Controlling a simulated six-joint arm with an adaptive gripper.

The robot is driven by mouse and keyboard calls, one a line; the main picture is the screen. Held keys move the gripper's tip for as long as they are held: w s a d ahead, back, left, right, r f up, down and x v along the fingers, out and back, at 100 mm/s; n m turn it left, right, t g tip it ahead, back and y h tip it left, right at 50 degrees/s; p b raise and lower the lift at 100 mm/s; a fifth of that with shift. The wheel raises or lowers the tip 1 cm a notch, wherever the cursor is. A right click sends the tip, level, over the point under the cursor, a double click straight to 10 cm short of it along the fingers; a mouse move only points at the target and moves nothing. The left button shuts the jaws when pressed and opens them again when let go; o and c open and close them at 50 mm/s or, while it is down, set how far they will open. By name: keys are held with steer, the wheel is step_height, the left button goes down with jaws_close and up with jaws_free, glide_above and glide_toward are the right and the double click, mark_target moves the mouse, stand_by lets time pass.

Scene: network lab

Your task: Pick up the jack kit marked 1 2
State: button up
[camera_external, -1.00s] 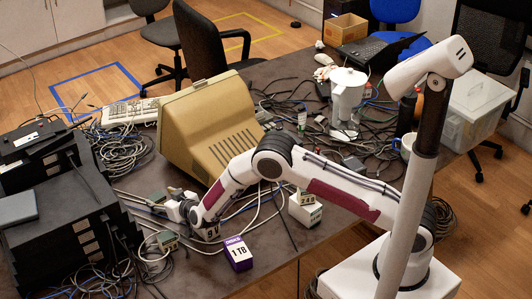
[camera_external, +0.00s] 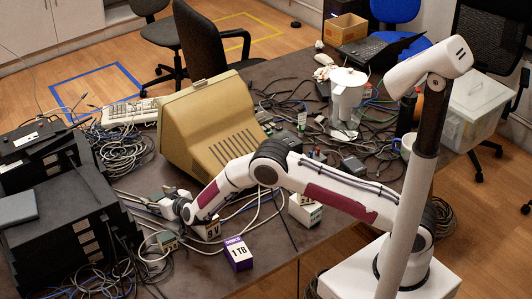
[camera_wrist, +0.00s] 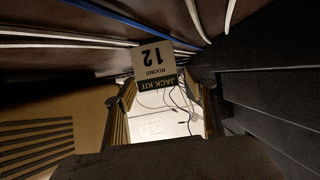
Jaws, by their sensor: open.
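The jack kit (camera_wrist: 155,64) is a small box with a pale face marked "JACK KIT 12 ROOMS", upside down in the wrist view. It lies just beyond my fingertips, roughly between them. My gripper (camera_wrist: 165,100) is open, with a finger on each side of the picture; I cannot tell whether either touches the box. In the external view my gripper (camera_external: 150,203) is low over the table, between the black equipment and the beige monitor. The kit cannot be clearly read there.
A beige monitor (camera_external: 208,125) stands behind my gripper, and stacked black equipment (camera_external: 65,220) stands to its left. Loose cables run all around.

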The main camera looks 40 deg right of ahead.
mark_target(157, 196)
steer(key=c, duration=1.3)
steer(key=shift+r, duration=0.1)
steer(key=shift+r, duration=4.95)
